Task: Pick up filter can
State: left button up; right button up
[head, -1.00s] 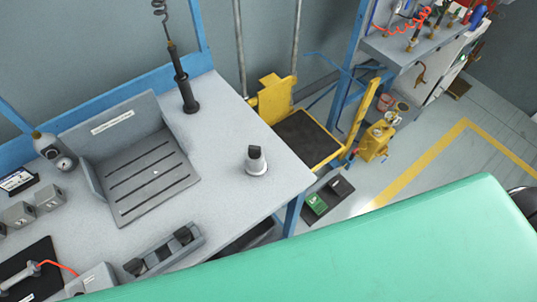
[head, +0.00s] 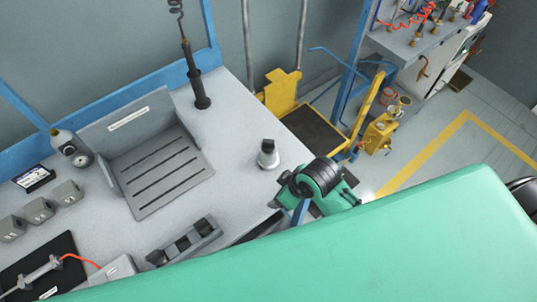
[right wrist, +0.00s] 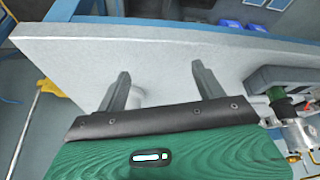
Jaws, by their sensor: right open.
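A small light-grey can with a dark top, which looks like the filter can (head: 268,156), stands upright near the right end of the grey bench. My right arm reaches in at the bench's right corner, just right of and nearer than the can. In the right wrist view my right gripper (right wrist: 160,72) is open, with two dark fingers over the bench top and nothing between them. A pale round piece (right wrist: 138,96), probably the can, shows partly behind the left finger. The gripper appears apart from it. My left gripper is not in view.
On the bench (head: 235,115) are a slotted grey fixture (head: 158,170), a black upright tool (head: 198,88) on a coiled cord, and a grey block holder (head: 185,243). A yellow cart (head: 283,93) stands beyond the right edge. The bench around the can is mostly clear.

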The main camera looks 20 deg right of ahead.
jog(key=w+a+r+n+y, duration=0.1)
jog(key=w+a+r+n, duration=0.4)
jog(key=w+a+n, duration=0.15)
notch_tip(320, 180, up, 10)
jog(key=n+g+h, duration=0.4)
jog(key=n, duration=0.9)
send_over(270, 141)
jog(key=shift+a+m, duration=0.15)
jog(key=shift+m, duration=0.1)
jog(key=shift+f, duration=0.45)
notch_tip(270, 141, down, 7)
jog(key=shift+f+p, duration=0.2)
jog(key=shift+p, duration=0.5)
notch_tip(270, 141, down, 4)
jog(key=shift+f+p, duration=0.1)
jog(key=shift+p, duration=0.7)
jog(key=shift+f, duration=0.55)
jog(key=shift+w, duration=0.1)
jog(key=c, duration=1.2)
jog(key=shift+r, duration=0.1)
